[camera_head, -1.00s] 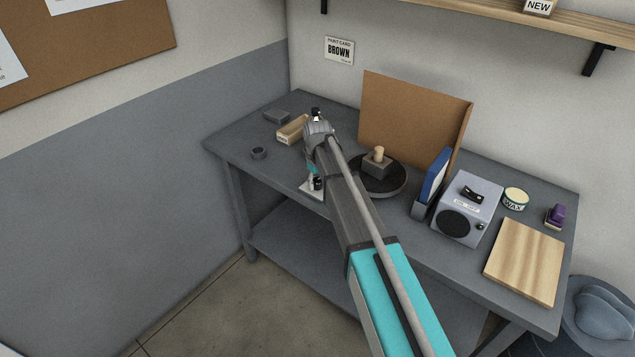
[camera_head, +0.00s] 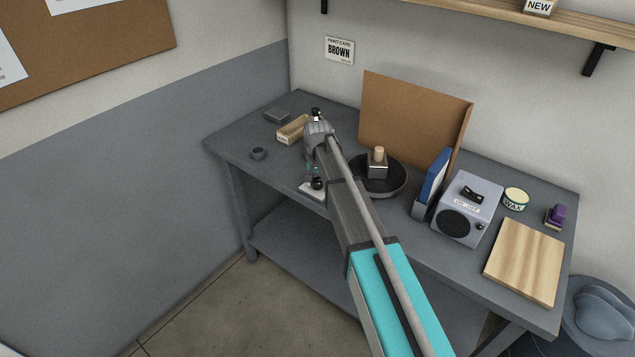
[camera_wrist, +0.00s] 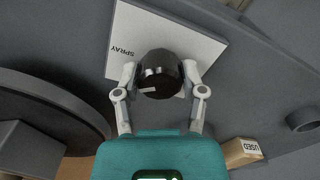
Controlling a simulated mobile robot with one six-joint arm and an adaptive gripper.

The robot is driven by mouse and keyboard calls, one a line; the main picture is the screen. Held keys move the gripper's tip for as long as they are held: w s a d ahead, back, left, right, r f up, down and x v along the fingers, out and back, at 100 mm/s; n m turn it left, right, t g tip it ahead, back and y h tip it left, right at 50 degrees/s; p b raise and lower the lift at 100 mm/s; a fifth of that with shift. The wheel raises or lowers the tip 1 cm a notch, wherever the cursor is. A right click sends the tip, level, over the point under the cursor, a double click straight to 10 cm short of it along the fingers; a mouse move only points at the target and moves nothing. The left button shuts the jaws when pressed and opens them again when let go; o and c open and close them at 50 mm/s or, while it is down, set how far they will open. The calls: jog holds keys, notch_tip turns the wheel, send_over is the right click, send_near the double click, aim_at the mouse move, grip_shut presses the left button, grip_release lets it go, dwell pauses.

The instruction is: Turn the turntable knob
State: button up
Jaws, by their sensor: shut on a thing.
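A round black knob (camera_wrist: 160,75) with a pale mark sits over a white plate (camera_wrist: 125,45) lettered SPRAY in the wrist view. My gripper (camera_wrist: 159,74) is shut on the knob, one finger on each side of it. In the head view the knob (camera_head: 316,184) and plate (camera_head: 309,191) show just left of my arm. The dark round turntable (camera_head: 398,186) lies right of them, partly hidden by my arm. A grey block (camera_head: 377,170) with a wooden peg (camera_head: 379,153) stands on it. The turntable also shows at the left of the wrist view (camera_wrist: 55,108).
A brown backboard (camera_head: 410,115) stands behind the turntable. A blue panel (camera_head: 436,177), a grey speaker box (camera_head: 468,208), a wax tin (camera_head: 516,198) and a wooden board (camera_head: 524,262) are to the right. A wooden box (camera_head: 292,130) and a dark ring (camera_head: 258,153) are left.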

jog(key=m, duration=0.6)
jog(key=shift+m, duration=0.4)
jog(key=o, duration=1.2)
jog(key=shift+c, duration=0.2)
jog(key=shift+n, duration=0.4)
